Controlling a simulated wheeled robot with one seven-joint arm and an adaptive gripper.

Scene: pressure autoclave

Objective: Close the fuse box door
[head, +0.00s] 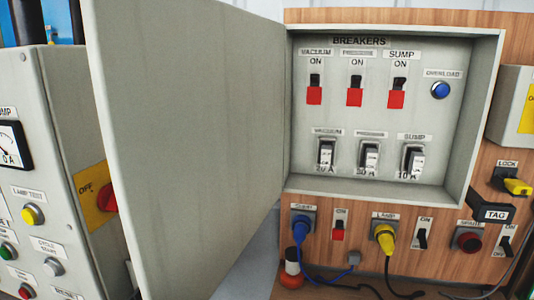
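The fuse box (478,150) is mounted on a wooden panel at the centre right of the head view. Its grey door (190,130) is swung wide open, hinged at the box's left edge and reaching out toward me on the left. Inside are three red breaker switches (354,97) under ON labels, a blue overload button (440,90), and a row of three fuses (369,157). My gripper is not visible in this view.
A grey control cabinet (50,130) with a gauge and coloured buttons stands left, partly behind the door. Below the box are a blue plug (302,238), a yellow plug (384,235), switches and hanging cables. A black tag (494,214) and yellow padlock (517,187) sit at right.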

